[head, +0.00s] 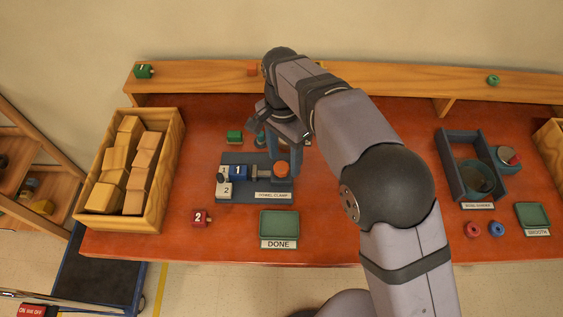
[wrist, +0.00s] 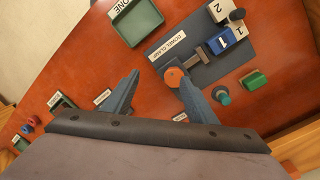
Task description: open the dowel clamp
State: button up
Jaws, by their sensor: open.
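The dowel clamp (head: 228,196) is a grey plate on the red-brown bench, with a label at its front edge. A blue block marked 1 (head: 237,172) sits on it beside white tags marked 1 and 2. An orange round knob (head: 282,168) is at the clamp's right end. In the wrist view, my gripper (wrist: 160,76) is open and empty, and the knob (wrist: 173,77) shows close to the inner side of the right fingertip. I cannot tell if they touch. The blue block (wrist: 221,44) and clamp (wrist: 188,52) lie beyond. In the head view, my arm partly hides the gripper.
A green DONE tray (head: 278,224) and a red block marked 2 (head: 200,218) lie in front. A green block (head: 234,137) lies behind. A wooden crate (head: 176,160) of blocks is left; a grey frame (head: 448,172) is right. A shelf (head: 200,77) runs behind.

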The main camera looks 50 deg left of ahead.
aim_at(281, 167)
jog(key=shift+w+a+m+y, duration=0.35)
jog(key=shift+w+a, duration=0.2)
jog(key=shift+a, duration=0.3)
jog(key=shift+w+a+m+t, duration=0.15)
jog(key=shift+a+m+t, duration=0.2)
jog(key=shift+m, duration=0.2)
jog(key=shift+f+p, duration=1.3)
jog(key=shift+f, duration=2.35)
jog(key=c, duration=1.1)
